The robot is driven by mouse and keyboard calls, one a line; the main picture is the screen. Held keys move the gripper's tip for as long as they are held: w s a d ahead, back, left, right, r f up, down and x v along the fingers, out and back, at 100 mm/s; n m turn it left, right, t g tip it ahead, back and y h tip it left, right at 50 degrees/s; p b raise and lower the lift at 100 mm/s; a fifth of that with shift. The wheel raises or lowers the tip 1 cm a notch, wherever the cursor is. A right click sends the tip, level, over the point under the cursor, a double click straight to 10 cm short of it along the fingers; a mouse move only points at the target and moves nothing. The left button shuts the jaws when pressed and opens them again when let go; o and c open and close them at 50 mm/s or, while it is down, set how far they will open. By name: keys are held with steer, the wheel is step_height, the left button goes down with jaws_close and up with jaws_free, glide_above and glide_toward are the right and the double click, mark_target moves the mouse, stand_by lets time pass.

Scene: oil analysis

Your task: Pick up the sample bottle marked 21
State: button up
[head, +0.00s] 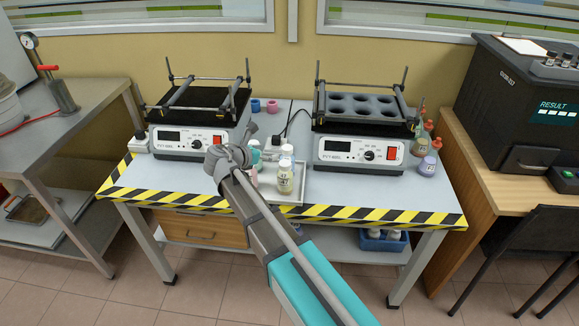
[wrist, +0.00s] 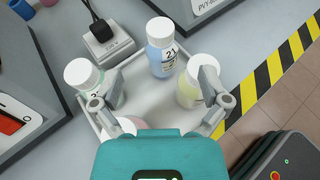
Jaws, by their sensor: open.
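The sample bottle marked 21 (wrist: 161,57) has a white cap and blue liquid. It stands upright at the far side of a white tray (wrist: 150,95) in the wrist view. A green-tinted bottle (wrist: 108,92) stands left, a yellowish bottle (wrist: 190,96) right, and a pink one (wrist: 133,123) is mostly hidden near my gripper. My gripper (wrist: 162,101) is open and empty over the tray, its fingers spread wide. Bottle 21 lies beyond the fingertips, roughly between them and apart from both. In the head view the tray (head: 290,197) is partly behind my arm.
Two instruments marked PVT, a left one (head: 183,140) and a right one (head: 345,151), stand behind the tray. A power socket block (wrist: 108,45) with a black plug is beside it. Colored flasks (head: 427,165) stand at the right table end. Striped tape marks the front edge.

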mark_target(283, 150)
steer(key=shift+b+x, duration=0.75)
steer(key=shift+x, duration=1.75)
steer(key=b+x, duration=0.2)
steer(key=x, duration=0.2)
steer(key=shift+f, duration=0.3)
steer(key=shift+w+d+f, duration=0.1)
steer(key=shift+w+d, duration=0.25)
steer(key=shift+w, duration=0.05)
steer(key=shift+c, duration=0.2)
jaws_close()
